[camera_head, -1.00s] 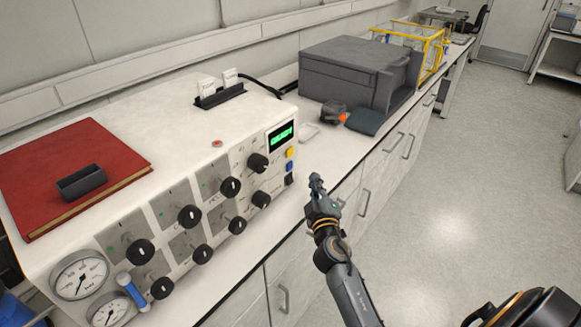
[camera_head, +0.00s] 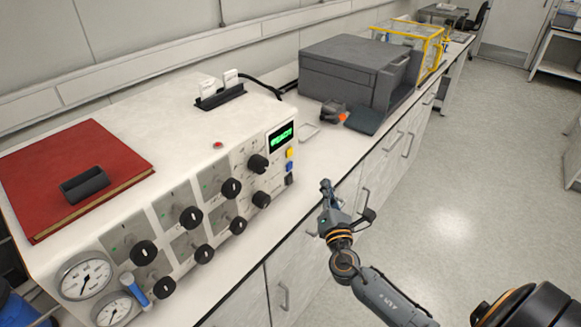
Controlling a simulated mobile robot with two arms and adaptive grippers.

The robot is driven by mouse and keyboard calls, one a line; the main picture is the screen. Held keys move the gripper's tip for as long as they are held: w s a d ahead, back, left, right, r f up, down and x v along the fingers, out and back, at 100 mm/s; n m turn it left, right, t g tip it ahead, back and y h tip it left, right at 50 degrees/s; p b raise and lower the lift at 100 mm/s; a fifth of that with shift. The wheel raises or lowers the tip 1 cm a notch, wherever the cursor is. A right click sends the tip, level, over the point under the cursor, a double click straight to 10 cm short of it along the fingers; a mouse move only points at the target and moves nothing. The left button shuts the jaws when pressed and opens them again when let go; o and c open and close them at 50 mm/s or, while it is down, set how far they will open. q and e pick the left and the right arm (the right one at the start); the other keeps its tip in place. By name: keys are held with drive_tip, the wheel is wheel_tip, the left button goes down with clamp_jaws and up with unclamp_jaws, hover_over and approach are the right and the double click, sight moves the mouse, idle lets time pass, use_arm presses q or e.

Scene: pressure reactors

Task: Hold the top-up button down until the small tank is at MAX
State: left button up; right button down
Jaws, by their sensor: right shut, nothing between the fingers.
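The white reactor control unit (camera_head: 150,112) stands on the bench, with a panel of black knobs. At the panel's right end are a yellow button (camera_head: 290,153), a blue button (camera_head: 290,166) and a dark button (camera_head: 290,179) under a green display (camera_head: 281,136). I cannot tell which is the top-up button. A blue-and-white tube (camera_head: 137,291) sits beside two gauges at the lower left; I cannot tell whether it is the small tank, and no MAX mark is readable. My right gripper (camera_head: 328,188) is shut and empty, right of the buttons and apart from them. My left gripper is out of view.
A red book (camera_head: 70,165) with a dark holder lies on the unit, near a red button (camera_head: 218,145) and two white switches. The floor at right is clear.

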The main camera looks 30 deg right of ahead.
sight(289, 166)
drive_tip(key=shift+w, duration=0.15)
drive_tip(key=w+a, duration=0.1)
drive_tip(key=w, duration=0.1)
drive_tip(key=w+a, duration=0.1)
drive_tip(key=w, duration=0.1)
drive_tip(key=w+a, duration=0.1)
drive_tip(key=w, duration=0.1)
drive_tip(key=shift+w, duration=0.3)
drive_tip(key=shift+w+a+b, duration=0.2)
drive_tip(key=shift+w+b, duration=0.15)
drive_tip(key=shift+w, duration=0.3)
drive_tip(key=shift+w, duration=0.1)
idle(0.7)
drive_tip(key=shift+w+a, duration=0.15)
drive_tip(key=shift+w, duration=0.15)
drive_tip(key=shift+w+a+b, duration=0.2)
drive_tip(key=shift+w+b, duration=0.2)
drive_tip(key=shift+b, duration=0.05)
idle(0.6)
drive_tip(key=shift+s+d, duration=0.1)
drive_tip(key=shift+s, duration=0.05)
idle(0.9)
drive_tip(key=shift+s+d, duration=0.25)
drive_tip(key=shift+s, duration=0.4)
